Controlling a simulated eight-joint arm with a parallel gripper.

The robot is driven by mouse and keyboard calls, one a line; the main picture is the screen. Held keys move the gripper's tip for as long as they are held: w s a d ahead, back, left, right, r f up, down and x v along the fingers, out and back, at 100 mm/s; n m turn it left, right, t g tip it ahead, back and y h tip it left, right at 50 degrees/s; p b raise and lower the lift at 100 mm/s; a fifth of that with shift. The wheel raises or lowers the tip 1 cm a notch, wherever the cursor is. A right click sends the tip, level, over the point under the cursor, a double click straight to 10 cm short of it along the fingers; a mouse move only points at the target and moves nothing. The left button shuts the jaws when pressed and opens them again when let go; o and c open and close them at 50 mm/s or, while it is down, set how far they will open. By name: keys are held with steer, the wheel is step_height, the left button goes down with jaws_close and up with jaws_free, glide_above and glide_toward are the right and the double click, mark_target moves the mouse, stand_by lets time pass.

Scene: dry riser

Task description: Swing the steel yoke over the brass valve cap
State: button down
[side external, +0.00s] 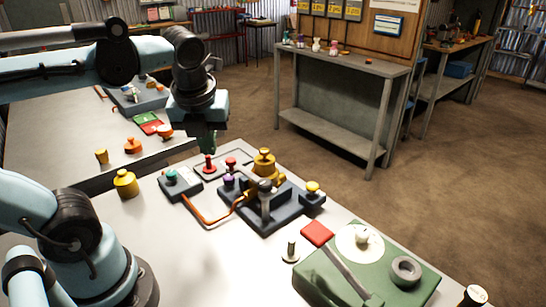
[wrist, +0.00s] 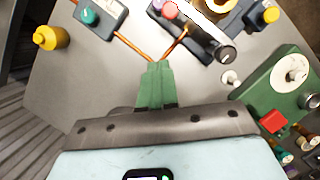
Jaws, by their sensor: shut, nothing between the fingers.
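The brass valve cap (side external: 264,165) is a stepped yellow-gold piece at the back of a dark base (side external: 285,212). Its edge shows at the top of the wrist view (wrist: 216,5). The steel yoke appears to be the grey round-topped piece (side external: 265,197) at the front of that base, in front of the cap. In the wrist view a pale bar (wrist: 203,22) ends in a dark knob there. I cannot tell its exact angle. My gripper (side external: 207,150) points down with green fingers shut and empty, left of the base. In the wrist view its tips (wrist: 158,66) are apart from the yoke.
A copper pipe (side external: 210,222) loops from a teal-button box (side external: 180,186) to the base. Red knobs (side external: 231,163), a purple knob (side external: 228,180) and a yellow knob (side external: 312,188) stand nearby. A green device (side external: 400,285) is front right. Bare table lies front left.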

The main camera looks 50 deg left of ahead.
steer(key=c, duration=1.8)
jaws_free()
steer(key=v, duration=0.3)
steer(key=shift+s+a+r, duration=0.1)
steer(key=shift+s+r, duration=0.05)
steer(key=shift+r, duration=0.1)
steer(key=shift+c, duration=0.2)
steer(key=shift+o, duration=1.1)
steer(key=shift+r, duration=0.15)
steer(key=shift+o, duration=1.3)
steer(key=shift+w+a+r, duration=0.1)
steer(key=shift+w+r, duration=0.05)
steer(key=shift+w, duration=0.1)
steer(key=o, duration=0.5)
steer(key=shift+w+a+r+g+h, duration=0.15)
steer(key=shift+w+a+g+h, duration=0.1)
steer(key=shift+w, duration=0.3)
steer(key=shift+w+a+r+g+h, duration=0.15)
steer(key=shift+w+a+r+g, duration=0.1)
steer(key=shift+w, duration=0.25)
steer(key=shift+c, duration=0.2)
steer(key=g+h, duration=0.1)
steer(key=h, duration=0.1)
glide_above(230, 159)
steer(key=shift+f, duration=6.2)
jaws_close()
